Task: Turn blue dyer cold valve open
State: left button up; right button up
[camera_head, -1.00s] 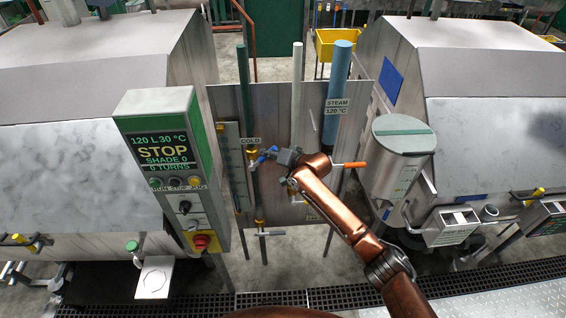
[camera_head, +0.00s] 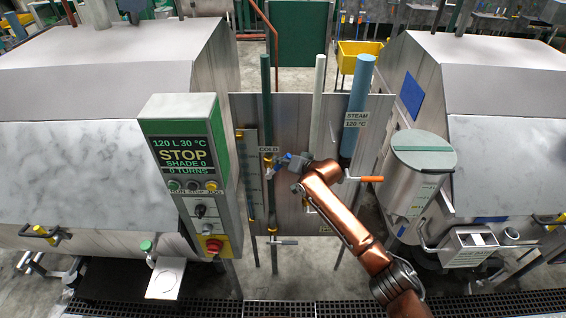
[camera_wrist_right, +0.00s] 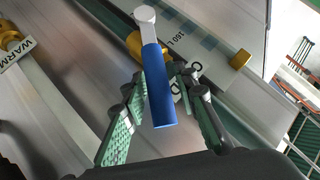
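The blue-handled lever (camera_wrist_right: 158,88) of a brass valve shows in the right wrist view, its grey end at the top. In the head view the cold valve (camera_head: 268,160) is under the COLD label on the grey panel. My right gripper (camera_head: 281,165) is just right of this valve. In the wrist view the fingers of my right gripper (camera_wrist_right: 160,85) lie either side of the blue handle, their tips very close to it. Whether they press on it cannot be told. My left gripper is out of view.
The STOP control box (camera_head: 188,170) stands left of the panel. An orange-handled steam lever (camera_head: 368,179) and a grey cylindrical tank (camera_head: 410,185) are to the right. In the wrist view a WARM label (camera_wrist_right: 18,52) is at left. Large metal dyers flank the gap.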

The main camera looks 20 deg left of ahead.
jog(key=shift+o, duration=0.7)
jog(key=shift+d, duration=0.1)
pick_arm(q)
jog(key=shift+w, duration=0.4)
pick_arm(e)
jog(key=shift+d, duration=0.1)
jog(key=shift+s+d+r, duration=0.15)
jog(key=v, duration=1.1)
jog(key=shift+r, duration=0.15)
jog(key=shift+d, duration=0.15)
